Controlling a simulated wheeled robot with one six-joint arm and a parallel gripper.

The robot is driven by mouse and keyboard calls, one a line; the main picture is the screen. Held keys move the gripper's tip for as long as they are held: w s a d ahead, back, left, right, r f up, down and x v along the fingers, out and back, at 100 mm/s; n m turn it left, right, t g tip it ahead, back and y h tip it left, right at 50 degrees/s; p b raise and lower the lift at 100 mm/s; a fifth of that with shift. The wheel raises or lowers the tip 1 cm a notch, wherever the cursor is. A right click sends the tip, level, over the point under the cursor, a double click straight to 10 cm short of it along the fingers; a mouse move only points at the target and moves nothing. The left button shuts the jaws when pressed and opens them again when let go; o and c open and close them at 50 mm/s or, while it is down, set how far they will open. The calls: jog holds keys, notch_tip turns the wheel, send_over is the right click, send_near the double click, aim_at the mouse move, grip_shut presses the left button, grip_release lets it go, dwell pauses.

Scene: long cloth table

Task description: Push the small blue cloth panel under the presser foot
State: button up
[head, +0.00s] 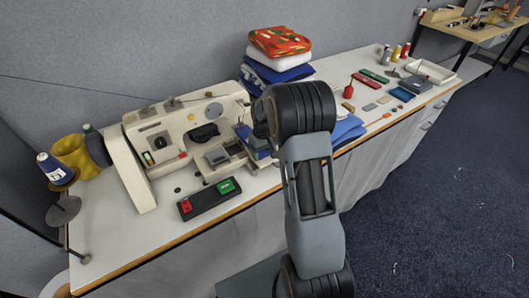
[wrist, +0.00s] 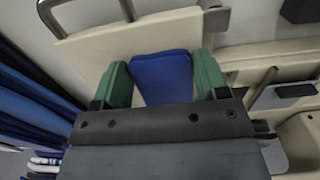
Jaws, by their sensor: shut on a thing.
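The small blue cloth panel (wrist: 162,80) shows in the wrist view between the two green finger pads of my gripper (wrist: 162,62). My gripper is shut on it, and its far edge lies against a cream surface of the machine. The cream sewing machine (head: 137,143) stands on the left part of the table in the head view. My gripper is at the machine's right end there, largely hidden by my arm. I cannot make out the presser foot clearly, nor whether the panel is under it.
A black control box (head: 203,201) with red and green buttons lies in front of the machine. A folded cloth stack (head: 279,55) stands behind my arm. Blue folded cloth (head: 347,128) lies to its right. Several small items and a white tray (head: 432,70) occupy the table's right part.

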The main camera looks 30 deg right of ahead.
jog(key=shift+w, duration=0.55)
jog(key=o, duration=1)
notch_tip(320, 180, up, 14)
jog(key=shift+f, duration=0.1)
dwell(0.4)
